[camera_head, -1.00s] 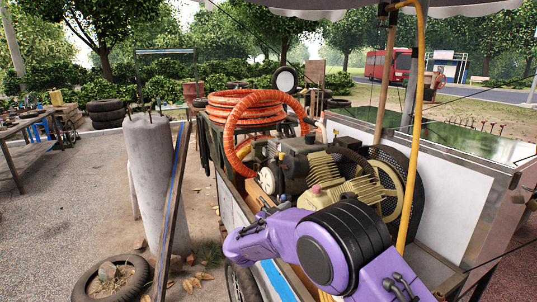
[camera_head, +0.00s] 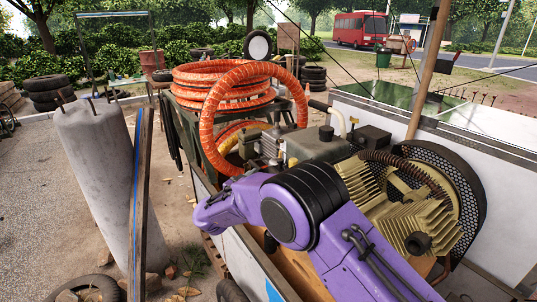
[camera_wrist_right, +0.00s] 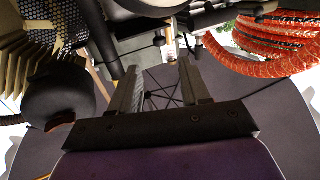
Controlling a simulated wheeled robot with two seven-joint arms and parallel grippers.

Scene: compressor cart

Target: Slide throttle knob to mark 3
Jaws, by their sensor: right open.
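The compressor engine (camera_head: 318,145) sits on the cart, with a finned yellow-tan block (camera_head: 405,212) on its right. I cannot pick out the throttle knob or its marks in either view; my right arm covers part of the engine's near side. My purple right arm reaches in from the lower right of the head view, its far end at the cart's near-left side. In the wrist view my right gripper (camera_wrist_right: 158,88) has two dark fingers spread apart with nothing between them, below dark engine parts. My left gripper is not in view.
A coiled orange hose (camera_head: 222,85) lies behind the engine, with a loop hanging in front. A mesh-guarded wheel (camera_head: 468,190) stands at the right. A concrete post (camera_head: 95,180) and a leaning plank (camera_head: 139,210) stand left of the cart. A wooden pole (camera_head: 428,70) rises behind the engine.

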